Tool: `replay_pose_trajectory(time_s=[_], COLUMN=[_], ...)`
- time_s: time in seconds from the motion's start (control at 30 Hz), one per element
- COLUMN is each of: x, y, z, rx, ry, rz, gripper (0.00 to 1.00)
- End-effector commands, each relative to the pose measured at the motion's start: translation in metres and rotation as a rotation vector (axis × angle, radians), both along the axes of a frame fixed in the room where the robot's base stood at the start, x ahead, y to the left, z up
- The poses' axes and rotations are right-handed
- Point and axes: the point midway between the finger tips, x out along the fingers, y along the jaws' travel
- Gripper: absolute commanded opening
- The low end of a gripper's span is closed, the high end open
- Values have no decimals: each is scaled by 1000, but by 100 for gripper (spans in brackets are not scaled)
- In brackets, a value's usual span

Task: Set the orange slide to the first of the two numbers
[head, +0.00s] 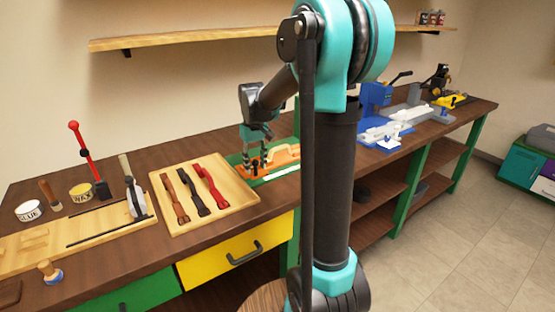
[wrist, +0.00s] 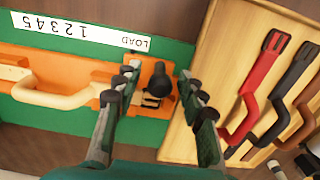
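The orange slide (head: 283,160) lies on a green base on the bench, with a cream handle (head: 286,151) on top. In the wrist view the orange slide (wrist: 75,60) runs to the left, with its cream handle (wrist: 55,97) along it. A black knob (wrist: 160,80) stands near its right end. My gripper (wrist: 158,73) is open, a finger on either side of the knob, with gaps visible. In the head view my gripper (head: 256,158) is over the slide's left end.
A wooden tray (head: 240,208) with brown, black and red straps lies just left of the slide. Further left are a red-handled lever (head: 88,155), glue and wax tins and a wooden board. Blue and grey devices (head: 375,100) stand at the right. My arm hides part of the bench.

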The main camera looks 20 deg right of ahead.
Motion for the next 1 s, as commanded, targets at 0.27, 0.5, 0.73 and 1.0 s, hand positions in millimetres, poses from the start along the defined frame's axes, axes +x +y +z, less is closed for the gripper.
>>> replay_pose_trajectory(time_s=[0.27, 0.5, 0.73, 1.0], x=[0, 1, 3, 4], y=[0, -4, -9, -12], z=[0, 0, 0, 0], rx=[0, 0, 0, 0], ry=[0, 0, 0, 0], rz=[0, -1, -1, -1], gripper=[5, 4, 4, 4])
